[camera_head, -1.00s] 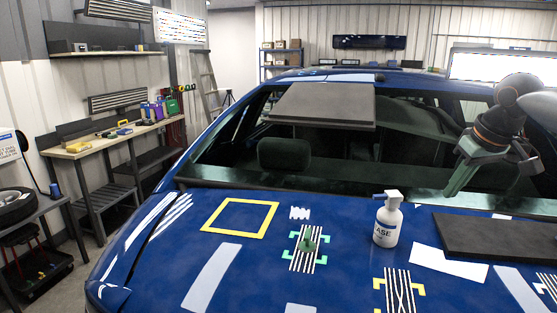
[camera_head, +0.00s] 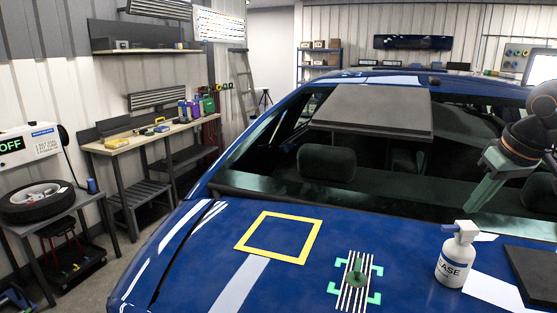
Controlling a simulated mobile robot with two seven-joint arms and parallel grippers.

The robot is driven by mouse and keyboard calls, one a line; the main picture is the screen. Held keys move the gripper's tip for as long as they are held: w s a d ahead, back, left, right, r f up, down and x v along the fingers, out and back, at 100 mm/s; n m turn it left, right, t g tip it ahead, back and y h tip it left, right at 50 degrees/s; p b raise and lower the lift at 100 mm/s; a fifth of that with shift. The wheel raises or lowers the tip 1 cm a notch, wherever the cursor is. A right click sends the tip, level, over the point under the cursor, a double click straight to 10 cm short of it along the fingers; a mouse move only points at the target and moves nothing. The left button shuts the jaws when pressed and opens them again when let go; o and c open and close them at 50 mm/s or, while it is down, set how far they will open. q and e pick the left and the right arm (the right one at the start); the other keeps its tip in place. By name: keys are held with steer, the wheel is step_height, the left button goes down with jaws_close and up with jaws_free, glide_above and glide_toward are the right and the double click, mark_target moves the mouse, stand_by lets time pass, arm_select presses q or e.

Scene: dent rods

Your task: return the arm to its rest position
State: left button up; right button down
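My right gripper (camera_head: 488,188) hangs from my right arm (camera_head: 532,132) at the right edge, in front of the windshield and above the hood. One long grey-green finger points down and left. The other side is partly cut off by the frame edge, so its opening is unclear. Nothing shows held at the visible finger. My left arm and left gripper are out of view.
The blue car hood (camera_head: 215,262) fills the front. On it are a yellow square frame (camera_head: 243,245), a striped patch with green corner marks and a green piece (camera_head: 355,276), a white pump bottle (camera_head: 456,262) and a dark pad (camera_head: 536,272). A workbench (camera_head: 140,143) stands at left.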

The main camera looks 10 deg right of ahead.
mark_target(466, 224)
steer(key=shift+f, duration=0.55)
steer(key=shift+f, duration=0.1)
stand_by(1.6)
steer(key=shift+f, duration=1.15)
steer(key=shift+r, duration=3.6)
